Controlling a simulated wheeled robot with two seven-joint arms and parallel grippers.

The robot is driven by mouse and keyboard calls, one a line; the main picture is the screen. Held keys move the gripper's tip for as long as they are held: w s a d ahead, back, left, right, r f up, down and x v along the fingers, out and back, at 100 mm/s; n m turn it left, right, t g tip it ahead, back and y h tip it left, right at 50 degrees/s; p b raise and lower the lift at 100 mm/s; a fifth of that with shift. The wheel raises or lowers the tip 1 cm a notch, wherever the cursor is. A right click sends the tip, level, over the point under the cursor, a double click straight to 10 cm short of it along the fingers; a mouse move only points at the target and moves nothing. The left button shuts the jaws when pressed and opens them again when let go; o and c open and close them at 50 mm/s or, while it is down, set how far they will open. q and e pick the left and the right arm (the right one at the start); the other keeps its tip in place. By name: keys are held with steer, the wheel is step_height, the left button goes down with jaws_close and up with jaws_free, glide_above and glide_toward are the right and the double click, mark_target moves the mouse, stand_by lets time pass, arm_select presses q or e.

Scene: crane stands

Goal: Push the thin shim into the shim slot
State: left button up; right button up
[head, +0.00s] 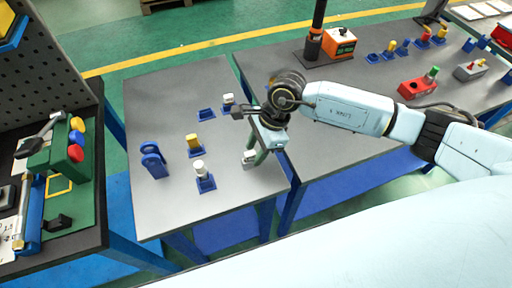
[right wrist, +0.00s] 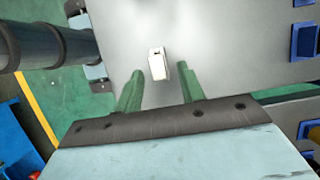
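My right gripper (head: 259,153) is over the near right part of the grey table (head: 155,105), with its green fingers pointing down. In the right wrist view its fingers (right wrist: 157,72) are spread apart. A small white and metallic block (right wrist: 158,64) shows between the fingertips, with a gap on both sides. The same block (head: 249,158) is beside the fingers in the head view. I cannot tell for certain which piece is the thin shim or where its slot is. My left gripper is not in view.
Blue holders carry a yellow piece (head: 193,140), a white cylinder (head: 200,166) and a pale piece (head: 228,98). One blue holder (head: 206,114) looks empty. A blue looped stand (head: 153,160) is at left. Table space between them is clear. A black post (head: 316,30) stands behind.

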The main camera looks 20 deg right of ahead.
steer(key=p+v, duration=0.2)
steer(key=v, duration=0.3)
steer(key=shift+p, duration=0.4)
stand_by(0.3)
steer(key=v, duration=1.3)
steer(key=shift+r, duration=0.2)
